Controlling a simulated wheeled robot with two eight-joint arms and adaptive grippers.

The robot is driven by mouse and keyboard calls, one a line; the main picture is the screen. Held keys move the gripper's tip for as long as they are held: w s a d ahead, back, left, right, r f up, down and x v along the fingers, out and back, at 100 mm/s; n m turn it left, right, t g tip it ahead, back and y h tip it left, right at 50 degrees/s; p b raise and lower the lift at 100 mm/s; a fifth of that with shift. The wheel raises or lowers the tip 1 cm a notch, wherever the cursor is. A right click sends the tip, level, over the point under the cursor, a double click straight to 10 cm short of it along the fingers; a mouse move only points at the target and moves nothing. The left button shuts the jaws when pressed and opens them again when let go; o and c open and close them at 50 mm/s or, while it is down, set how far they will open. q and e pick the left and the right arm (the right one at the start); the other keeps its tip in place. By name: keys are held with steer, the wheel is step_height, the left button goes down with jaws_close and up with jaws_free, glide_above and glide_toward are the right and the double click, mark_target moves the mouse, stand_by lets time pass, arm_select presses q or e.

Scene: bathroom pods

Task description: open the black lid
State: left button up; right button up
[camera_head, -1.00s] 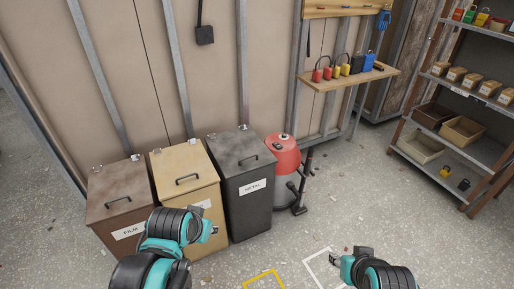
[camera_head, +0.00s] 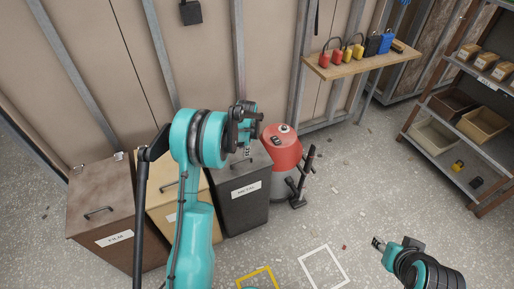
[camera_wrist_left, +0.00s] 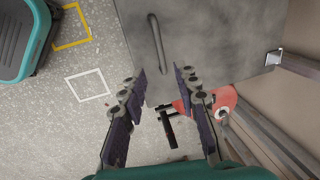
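The black lid (camera_head: 240,176) tops the dark bin labelled METAL in the head view, partly hidden by my left arm. In the left wrist view the lid (camera_wrist_left: 210,40) fills the upper middle, with its bar handle (camera_wrist_left: 158,43) just beyond the fingertips. The lid is shut. My left gripper (camera_head: 247,145) is above the lid, pointing down. In the left wrist view it (camera_wrist_left: 160,75) is open and empty, its fingers spread apart and not visibly touching the handle. My right gripper (camera_head: 379,243) is low at the right, over the floor; its fingers are too small to read.
A brown FILM bin (camera_head: 103,205) and a tan bin (camera_head: 165,218) stand to the left. A red and grey canister (camera_head: 284,150) stands close to the right of the METAL bin. A wall shelf holds padlocks (camera_head: 337,56). Marked floor squares (camera_head: 323,267) lie in front, on open floor.

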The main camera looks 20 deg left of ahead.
mark_target(244, 160)
arm_select(q)
steer(key=f+b, duration=0.1)
steer(key=f, duration=0.1)
steer(key=w+f+b, duration=0.1)
steer(key=f, duration=0.2)
steer(key=a+f+b, duration=0.1)
steer(key=f, duration=0.2)
steer(key=shift+w+a, duration=0.1)
steer(key=shift+w, duration=0.05)
jaws_close()
